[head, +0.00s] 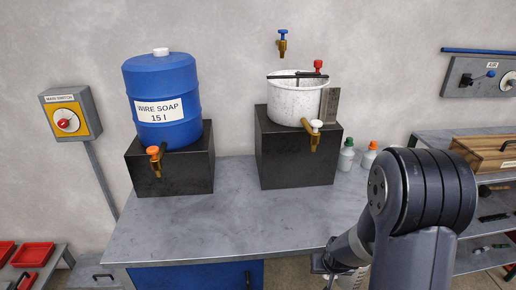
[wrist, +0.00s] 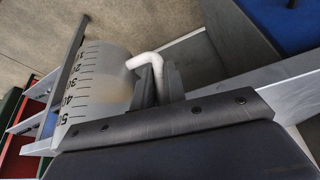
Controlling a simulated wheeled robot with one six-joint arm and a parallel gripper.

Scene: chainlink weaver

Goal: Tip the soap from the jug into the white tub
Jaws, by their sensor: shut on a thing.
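The jug (wrist: 95,92) is translucent with black graduation marks and a white handle (wrist: 145,60). In the wrist view my gripper (wrist: 160,85) is shut on this handle. The jug hangs in front of the workbench, low and clear of the floor as far as I can tell. Its soap level is not clear. In the head view my arm hides the gripper and most of the jug. The white tub (head: 297,101) stands on a black block at the back of the bench, with a dark bar across its rim and a brass tap at its front.
A blue soap barrel (head: 161,95) with an orange-handled tap stands on another black block (head: 190,172) to the left. A blue-handled wall tap (head: 282,43) is above the tub. Small bottles (head: 346,155) stand right of the tub's block. The bench top (head: 240,220) is clear in front.

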